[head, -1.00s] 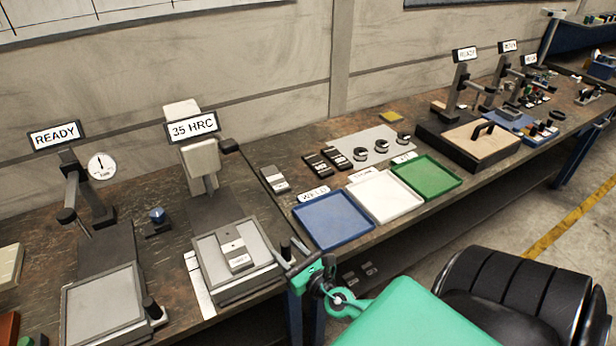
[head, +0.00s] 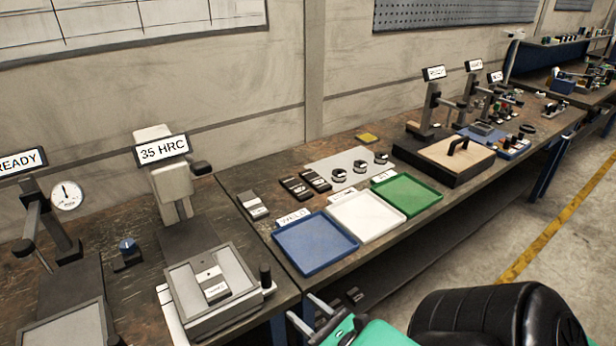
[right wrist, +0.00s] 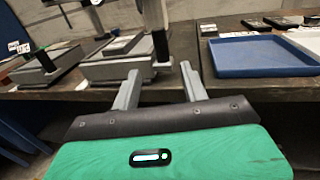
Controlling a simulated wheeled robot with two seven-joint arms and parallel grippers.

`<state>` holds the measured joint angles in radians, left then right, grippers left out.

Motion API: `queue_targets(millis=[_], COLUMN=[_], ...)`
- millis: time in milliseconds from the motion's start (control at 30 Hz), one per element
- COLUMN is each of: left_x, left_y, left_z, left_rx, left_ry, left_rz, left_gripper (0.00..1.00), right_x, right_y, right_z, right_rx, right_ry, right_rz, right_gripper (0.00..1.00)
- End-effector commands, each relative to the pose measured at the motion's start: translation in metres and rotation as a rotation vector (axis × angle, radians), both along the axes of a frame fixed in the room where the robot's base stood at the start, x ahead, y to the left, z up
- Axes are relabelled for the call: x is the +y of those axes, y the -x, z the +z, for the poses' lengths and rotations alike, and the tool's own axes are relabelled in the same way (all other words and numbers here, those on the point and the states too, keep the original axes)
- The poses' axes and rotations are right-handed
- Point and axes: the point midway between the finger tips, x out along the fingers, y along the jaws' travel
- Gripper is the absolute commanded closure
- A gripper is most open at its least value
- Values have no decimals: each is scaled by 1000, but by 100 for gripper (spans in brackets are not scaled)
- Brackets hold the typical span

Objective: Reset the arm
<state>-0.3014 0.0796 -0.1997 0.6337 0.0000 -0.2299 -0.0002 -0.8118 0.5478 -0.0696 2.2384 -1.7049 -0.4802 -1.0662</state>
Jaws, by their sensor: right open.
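Several bench stations have posts and arms, and I cannot tell which one the task means. The left station (head: 60,232) has a tilted dark arm (head: 33,215), a dial and a READY sign (head: 18,161). Beside it stands a pale tester (head: 172,182) showing 35 HRC, with a black side knob (head: 201,168) and an upright black handle (head: 265,275) at its base. My right gripper (head: 299,305) is open and empty, off the bench's front edge. In the right wrist view its fingers (right wrist: 160,72) point toward the tester's black handle (right wrist: 161,45), apart from it. My left gripper is out of view.
Blue (head: 313,244), white (head: 366,216) and green (head: 407,196) trays lie right of the tester. A wooden-topped block (head: 447,160) and more signed stations (head: 432,100) stand farther right. The floor aisle at right is clear.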

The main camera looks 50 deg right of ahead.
Motion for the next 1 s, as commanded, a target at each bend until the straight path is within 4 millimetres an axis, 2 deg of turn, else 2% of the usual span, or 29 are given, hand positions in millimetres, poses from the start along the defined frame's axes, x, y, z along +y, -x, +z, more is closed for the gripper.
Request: queue_targets(millis=[633,733,767,867,967,1000], left_x=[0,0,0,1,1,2], left_y=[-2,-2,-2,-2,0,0], left_z=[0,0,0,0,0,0], left_rx=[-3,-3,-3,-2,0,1], left_ry=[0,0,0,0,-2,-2], left_rz=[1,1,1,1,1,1], left_gripper=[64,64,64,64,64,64], right_x=[0,-1,-3,-14,-32,-39], right_y=[3,3,2,2,5,8], right_z=[0,-4,-9,-43,-104,-132], right_rx=[0,9,17,79,182,227], right_ry=[0,-10,-22,-109,-276,-360], right_rz=[1,-4,-10,-50,-130,-175], right_gripper=[55,55,55,55,55,55])
